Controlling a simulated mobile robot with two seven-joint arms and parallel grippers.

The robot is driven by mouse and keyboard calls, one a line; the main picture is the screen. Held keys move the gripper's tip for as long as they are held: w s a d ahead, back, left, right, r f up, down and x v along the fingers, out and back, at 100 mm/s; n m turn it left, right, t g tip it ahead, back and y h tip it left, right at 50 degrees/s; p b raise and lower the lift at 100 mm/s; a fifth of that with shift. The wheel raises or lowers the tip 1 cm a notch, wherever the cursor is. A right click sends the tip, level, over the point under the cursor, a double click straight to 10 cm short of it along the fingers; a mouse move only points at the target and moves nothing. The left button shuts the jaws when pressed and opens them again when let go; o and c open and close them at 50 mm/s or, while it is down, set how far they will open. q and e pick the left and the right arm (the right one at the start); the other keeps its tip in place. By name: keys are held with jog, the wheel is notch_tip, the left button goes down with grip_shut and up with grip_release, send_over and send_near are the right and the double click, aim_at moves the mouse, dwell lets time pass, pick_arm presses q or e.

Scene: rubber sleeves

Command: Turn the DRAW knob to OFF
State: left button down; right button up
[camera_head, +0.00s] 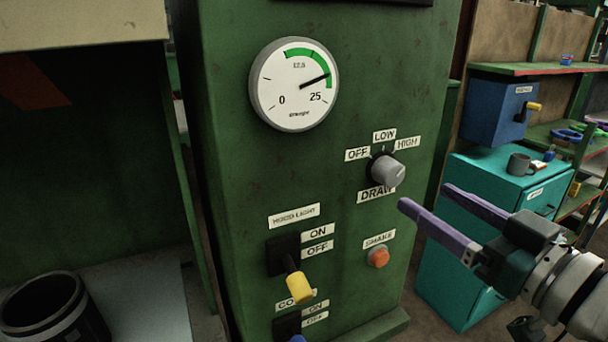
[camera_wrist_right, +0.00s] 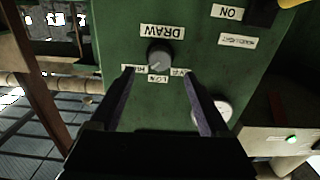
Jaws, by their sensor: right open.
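The grey DRAW knob (camera_head: 388,170) sits on the green panel, with OFF (camera_head: 358,154), LOW (camera_head: 384,135) and HIGH (camera_head: 407,142) labels around its upper side and the DRAW label (camera_head: 377,195) below. Which label its pointer faces is too small to tell surely. My right gripper (camera_head: 425,197) is open and empty, with purple fingers, to the lower right of the knob and apart from it. In the right wrist view the panel is upside down; the knob (camera_wrist_right: 159,57) lies just beyond and between the open fingertips (camera_wrist_right: 158,74). My left gripper is not in view.
A round gauge (camera_head: 294,84) is above left on the panel. Below are the yellow hood-light lever (camera_head: 299,287) and the orange SMAKE button (camera_head: 378,257). A teal cabinet (camera_head: 497,180) with a mug (camera_head: 519,164) stands behind my right arm. A dark pot (camera_head: 52,310) is lower left.

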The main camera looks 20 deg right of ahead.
aim_at(396, 178)
jog(key=w, duration=0.7)
jog(key=shift+w+a, duration=0.1)
jog(key=shift+a, duration=0.2)
jog(key=shift+c, duration=0.2)
grip_shut()
